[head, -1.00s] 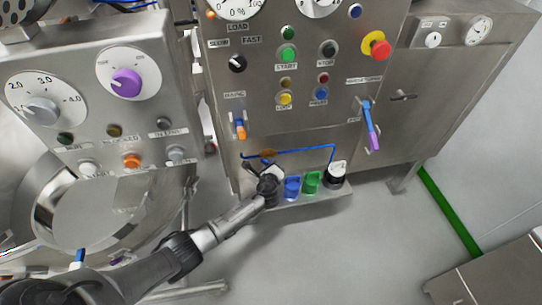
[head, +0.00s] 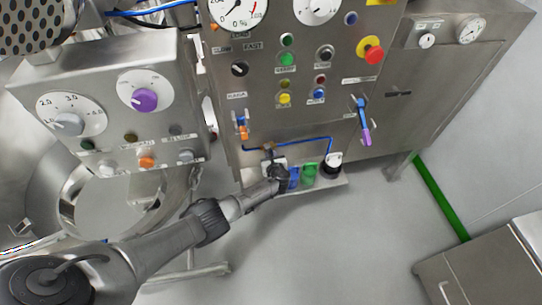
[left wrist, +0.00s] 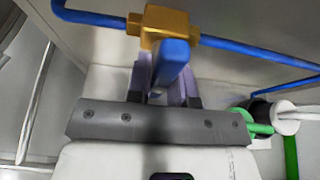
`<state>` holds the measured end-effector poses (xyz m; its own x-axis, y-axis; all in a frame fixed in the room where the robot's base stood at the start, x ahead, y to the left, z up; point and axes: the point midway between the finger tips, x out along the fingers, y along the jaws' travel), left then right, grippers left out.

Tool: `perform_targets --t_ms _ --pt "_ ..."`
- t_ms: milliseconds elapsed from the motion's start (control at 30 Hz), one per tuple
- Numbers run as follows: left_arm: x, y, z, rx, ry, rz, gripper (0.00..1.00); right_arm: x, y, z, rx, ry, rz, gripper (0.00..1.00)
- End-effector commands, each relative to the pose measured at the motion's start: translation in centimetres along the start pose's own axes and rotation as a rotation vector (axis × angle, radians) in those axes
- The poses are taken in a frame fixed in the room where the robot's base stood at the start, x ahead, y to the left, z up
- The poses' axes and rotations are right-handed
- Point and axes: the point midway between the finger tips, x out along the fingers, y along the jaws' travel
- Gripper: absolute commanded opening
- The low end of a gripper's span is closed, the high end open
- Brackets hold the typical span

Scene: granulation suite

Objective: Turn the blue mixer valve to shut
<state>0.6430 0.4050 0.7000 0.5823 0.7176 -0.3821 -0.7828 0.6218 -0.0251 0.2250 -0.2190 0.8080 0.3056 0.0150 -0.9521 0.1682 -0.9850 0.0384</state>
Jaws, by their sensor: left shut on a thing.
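The blue valve handle (left wrist: 172,62) projects from a brass valve body (left wrist: 163,22) on a thin blue pipe (left wrist: 235,46), crosswise to the pipe in the left wrist view. My left gripper (left wrist: 164,82) is shut on this handle, with one finger on each side of it. In the head view, my left gripper (head: 279,172) is low at the cabinet front, just below and right of the brass body (head: 268,148). It hides most of the handle there. My right gripper is not in view.
Blue (head: 293,178) and green (head: 309,174) fittings and a black-and-white fitting (head: 332,164) stand on a small ledge close right of my left gripper. A blue lever with a purple tip (head: 363,122) is higher right. Open floor lies below.

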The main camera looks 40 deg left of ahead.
Motion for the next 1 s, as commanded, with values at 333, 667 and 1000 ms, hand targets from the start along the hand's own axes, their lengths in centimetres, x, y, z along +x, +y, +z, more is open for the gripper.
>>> perform_targets --t_ms 333,667,1000 --pt "-0.03 -0.04 -0.04 0.038 0.000 0.015 0.00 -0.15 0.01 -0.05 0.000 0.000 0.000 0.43" --pt "-0.02 -0.02 -0.08 0.038 0.001 0.015 0.24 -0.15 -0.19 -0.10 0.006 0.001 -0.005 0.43" --pt "-0.02 0.00 -0.06 0.037 0.001 0.015 0.45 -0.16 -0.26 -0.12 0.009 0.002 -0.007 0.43"
